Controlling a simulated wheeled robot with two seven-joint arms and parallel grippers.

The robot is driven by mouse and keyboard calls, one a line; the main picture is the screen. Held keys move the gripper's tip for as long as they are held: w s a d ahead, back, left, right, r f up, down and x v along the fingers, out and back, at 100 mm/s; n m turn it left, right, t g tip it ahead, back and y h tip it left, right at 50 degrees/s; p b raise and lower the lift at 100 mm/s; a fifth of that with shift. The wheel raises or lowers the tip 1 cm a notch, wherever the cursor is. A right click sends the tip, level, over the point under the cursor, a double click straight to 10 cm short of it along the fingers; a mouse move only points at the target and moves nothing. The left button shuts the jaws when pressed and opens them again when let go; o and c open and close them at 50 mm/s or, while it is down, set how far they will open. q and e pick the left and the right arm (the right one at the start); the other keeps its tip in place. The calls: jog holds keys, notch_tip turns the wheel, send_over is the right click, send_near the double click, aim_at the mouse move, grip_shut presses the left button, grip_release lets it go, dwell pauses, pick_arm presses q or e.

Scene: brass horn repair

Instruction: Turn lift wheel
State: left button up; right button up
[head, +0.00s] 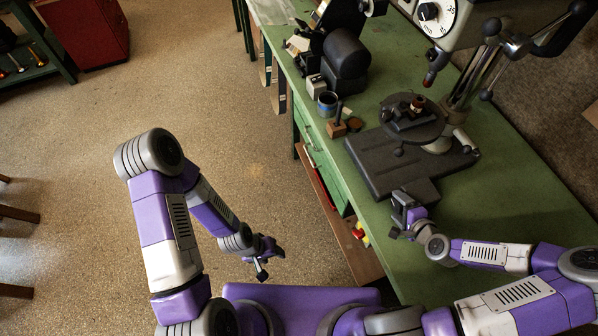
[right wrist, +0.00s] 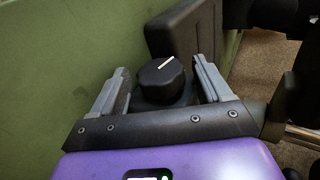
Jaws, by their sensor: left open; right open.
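In the right wrist view a round black knob (right wrist: 161,80) with a white line across its top sits between the fingers of my right gripper (right wrist: 160,68). It looks like the lift wheel. The fingers stand apart on either side with small gaps, and do not appear to grip it. In the head view my right gripper (head: 400,214) is low over the bench, at the near end of the drill press base (head: 375,172); the knob cannot be made out there. My left gripper (head: 268,262) is open and empty over the floor, left of the bench.
The green bench (head: 500,210) is clear at the right front. The drill press has a round table (head: 412,122) and a head with a dial (head: 436,16) above. A black machine (head: 345,60) stands behind.

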jog(key=shift+w+r+g+h+b, duration=0.1)
jog(key=shift+g+h+b, duration=0.2)
jog(key=shift+g, duration=0.45)
jog(key=shift+w+r+g+h+b, duration=0.1)
jog(key=shift+g+h, duration=0.3)
jog(key=shift+g, duration=0.35)
